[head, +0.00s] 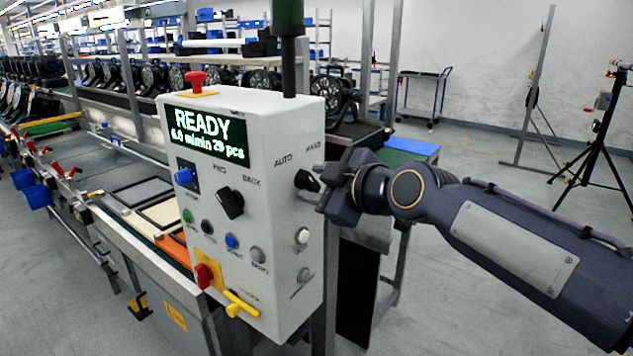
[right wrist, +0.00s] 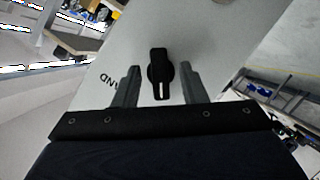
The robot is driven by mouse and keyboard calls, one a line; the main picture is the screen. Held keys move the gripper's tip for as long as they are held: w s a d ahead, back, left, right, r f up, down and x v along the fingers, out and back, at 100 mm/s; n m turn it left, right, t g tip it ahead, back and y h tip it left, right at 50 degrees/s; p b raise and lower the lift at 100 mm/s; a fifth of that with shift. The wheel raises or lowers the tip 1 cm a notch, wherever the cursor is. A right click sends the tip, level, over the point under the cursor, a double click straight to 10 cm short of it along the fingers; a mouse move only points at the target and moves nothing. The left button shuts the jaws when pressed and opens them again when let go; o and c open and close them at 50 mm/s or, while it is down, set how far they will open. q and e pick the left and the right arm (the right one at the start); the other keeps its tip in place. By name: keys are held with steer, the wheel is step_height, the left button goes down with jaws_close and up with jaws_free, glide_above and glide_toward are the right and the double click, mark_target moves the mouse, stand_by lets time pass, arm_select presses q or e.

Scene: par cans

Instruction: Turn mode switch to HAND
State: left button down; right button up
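The mode switch (head: 307,181) is a black knob on the right-hand face of the white control box (head: 262,130), below the labels AUTO and HAND. My right gripper (head: 312,181) is at this knob, partly covering it in the head view. In the right wrist view, the knob (right wrist: 159,70) stands between the two open fingers of the right gripper (right wrist: 160,68), with a gap on each side. The knob's white mark faces the gripper's palm in that view. Part of the label HAND shows upside down to the left. My left gripper is not in view.
A conveyor (head: 130,185) runs along the left. A tripod (head: 600,140) stands at the right, with open floor around it.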

steer(key=shift+w+a+f, duration=0.1)
steer(key=shift+w+a, duration=0.1)
steer(key=shift+w, duration=0.1)
jaws_close()
